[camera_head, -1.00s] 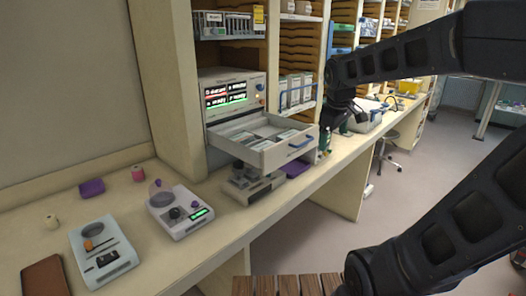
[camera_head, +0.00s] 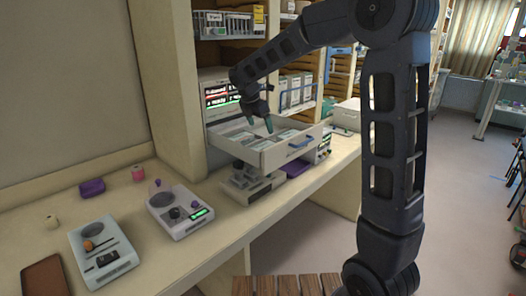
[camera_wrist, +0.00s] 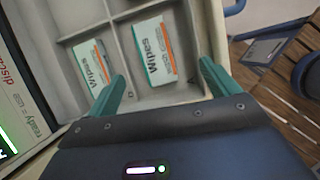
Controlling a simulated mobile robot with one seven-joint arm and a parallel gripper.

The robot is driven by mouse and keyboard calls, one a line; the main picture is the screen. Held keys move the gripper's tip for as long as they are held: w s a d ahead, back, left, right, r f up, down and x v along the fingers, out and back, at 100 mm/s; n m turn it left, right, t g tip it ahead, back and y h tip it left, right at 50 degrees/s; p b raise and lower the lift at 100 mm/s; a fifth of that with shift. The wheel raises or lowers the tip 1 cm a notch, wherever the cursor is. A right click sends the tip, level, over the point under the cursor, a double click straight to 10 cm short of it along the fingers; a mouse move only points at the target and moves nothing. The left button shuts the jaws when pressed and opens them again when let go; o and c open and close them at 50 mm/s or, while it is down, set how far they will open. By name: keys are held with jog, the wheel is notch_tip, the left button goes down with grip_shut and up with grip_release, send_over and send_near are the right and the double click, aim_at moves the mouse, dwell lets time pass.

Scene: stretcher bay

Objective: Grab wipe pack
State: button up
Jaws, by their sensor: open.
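Two packs labelled "Wipes" lie flat in separate compartments of the open drawer (camera_head: 268,158). In the wrist view, one wipe pack (camera_wrist: 153,52), white with orange and green edges, lies ahead between my fingers. A second wipe pack (camera_wrist: 92,66) lies in the compartment to its left, partly behind the left finger. My gripper (camera_wrist: 162,88) is open and empty, with its green fingertips spread to either side of the nearer pack. In the head view my gripper (camera_head: 260,121) points down over the drawer. I cannot tell how far the fingertips are above the pack.
The drawer's dividers and walls (camera_wrist: 112,22) stand close around the packs. A panel with lit text (camera_wrist: 12,110) borders the drawer on the left. A wire basket (camera_head: 228,24) hangs above.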

jog(key=a+n, duration=0.1)
jog(key=a, duration=0.1)
send_over(263, 146)
jog(key=s+a, duration=0.1)
jog(key=a, duration=0.1)
jog(key=f, duration=0.5)
jog(key=shift+s+d+f, duration=0.2)
jog(key=shift+f, duration=0.2)
jog(key=shift+s+x, duration=0.15)
jog(key=shift+x, duration=1.15)
jog(key=shift+s+x, duration=0.1)
jog(key=shift+x, duration=1.25)
jog(key=shift+a+f, duration=0.1)
jog(key=c, duration=1.1)
